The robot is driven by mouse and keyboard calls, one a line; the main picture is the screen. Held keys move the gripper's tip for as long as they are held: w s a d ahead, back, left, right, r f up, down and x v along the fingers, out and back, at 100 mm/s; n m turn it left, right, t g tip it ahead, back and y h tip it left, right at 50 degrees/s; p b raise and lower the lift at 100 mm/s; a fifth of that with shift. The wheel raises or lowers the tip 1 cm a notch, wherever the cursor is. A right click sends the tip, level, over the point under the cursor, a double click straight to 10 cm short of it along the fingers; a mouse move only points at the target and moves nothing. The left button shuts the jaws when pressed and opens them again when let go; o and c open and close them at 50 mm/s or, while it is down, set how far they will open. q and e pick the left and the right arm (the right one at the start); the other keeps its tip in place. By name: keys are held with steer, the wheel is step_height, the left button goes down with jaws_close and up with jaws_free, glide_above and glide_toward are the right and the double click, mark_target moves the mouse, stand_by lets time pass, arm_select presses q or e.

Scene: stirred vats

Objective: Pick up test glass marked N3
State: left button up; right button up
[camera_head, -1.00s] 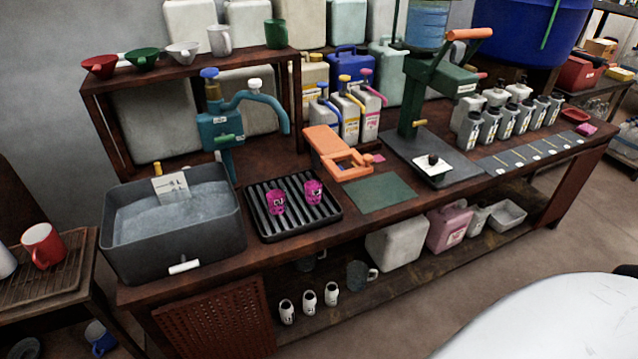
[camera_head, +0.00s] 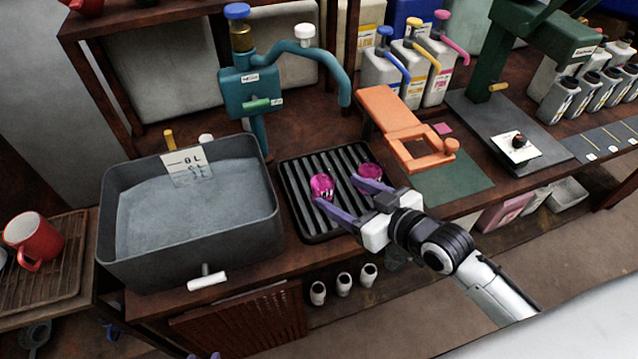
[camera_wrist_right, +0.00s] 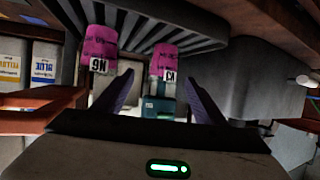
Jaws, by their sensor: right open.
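Two pink glasses stand on the black ribbed tray (camera_head: 291,207). In the right wrist view, which is upside down, the glass labelled N6 (camera_wrist_right: 100,48) is at left. The other glass (camera_wrist_right: 166,58) has a label that looks like N3. The N3 glass is the left one in the head view (camera_head: 322,186), with the N6 glass (camera_head: 370,172) to its right. My right gripper (camera_head: 337,191) is open and empty, its fingers pointing at the N3 glass. That glass shows ahead of the gap between the fingertips (camera_wrist_right: 160,92). Two small purple tips at the head view's bottom edge look like my left gripper (camera_head: 203,356).
A grey basin (camera_head: 262,230) stands left of the tray, with a teal tap (camera_head: 255,92) behind. An orange stand (camera_head: 397,115) and a green mat (camera_head: 455,178) are to the right. Three small white bottles (camera_head: 343,284) sit on the lower shelf.

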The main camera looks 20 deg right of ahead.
mark_target(331, 192)
steer(key=x, duration=0.7)
steer(key=shift+s+a+f, duration=0.1)
steer(key=shift+a+f, duration=0.2)
steer(key=shift+f, duration=0.05)
steer(key=c, duration=1.1)
